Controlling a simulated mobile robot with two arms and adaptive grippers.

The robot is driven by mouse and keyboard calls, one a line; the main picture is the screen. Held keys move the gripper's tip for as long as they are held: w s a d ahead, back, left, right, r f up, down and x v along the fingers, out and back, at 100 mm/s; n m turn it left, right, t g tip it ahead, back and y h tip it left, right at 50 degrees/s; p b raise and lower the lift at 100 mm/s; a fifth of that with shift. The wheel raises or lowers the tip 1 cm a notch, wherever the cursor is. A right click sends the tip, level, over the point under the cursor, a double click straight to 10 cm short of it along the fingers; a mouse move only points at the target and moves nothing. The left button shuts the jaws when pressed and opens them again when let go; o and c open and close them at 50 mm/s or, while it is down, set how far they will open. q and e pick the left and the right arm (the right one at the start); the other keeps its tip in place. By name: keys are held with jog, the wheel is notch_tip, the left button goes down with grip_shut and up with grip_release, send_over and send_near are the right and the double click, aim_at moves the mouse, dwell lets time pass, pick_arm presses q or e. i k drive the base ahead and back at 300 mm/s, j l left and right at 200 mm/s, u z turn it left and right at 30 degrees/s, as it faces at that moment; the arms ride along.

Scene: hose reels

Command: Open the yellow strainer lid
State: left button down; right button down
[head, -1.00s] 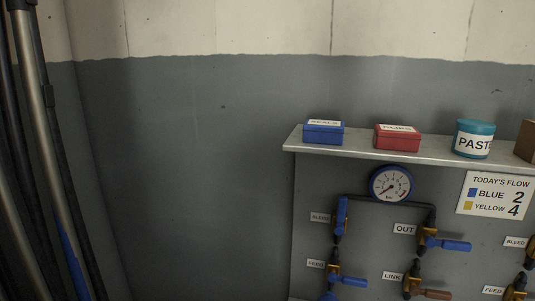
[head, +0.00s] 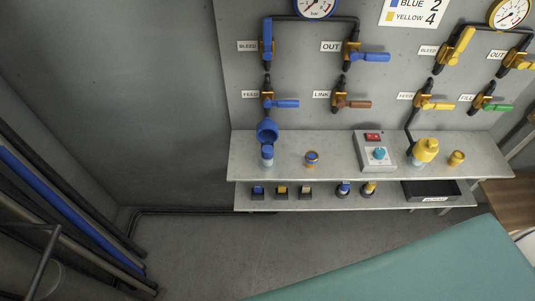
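The yellow strainer lid (head: 427,148) is a round yellow cap on the right part of the upper shelf. It sits over a pale, clear-looking body, and a dark pipe comes down beside it from the yellow feed valve (head: 430,103). The lid looks closed, but its hinge or catch is too small to make out. On the left of the shelf, a blue round cap (head: 267,130) appears tilted up above a pale body with a blue top (head: 267,153). Neither of my grippers is in view.
A black tray (head: 430,191) is below. A teal flat surface (head: 420,265) fills the lower right foreground.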

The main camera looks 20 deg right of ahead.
aim_at(425, 149)
jog(key=z, duration=1.8)
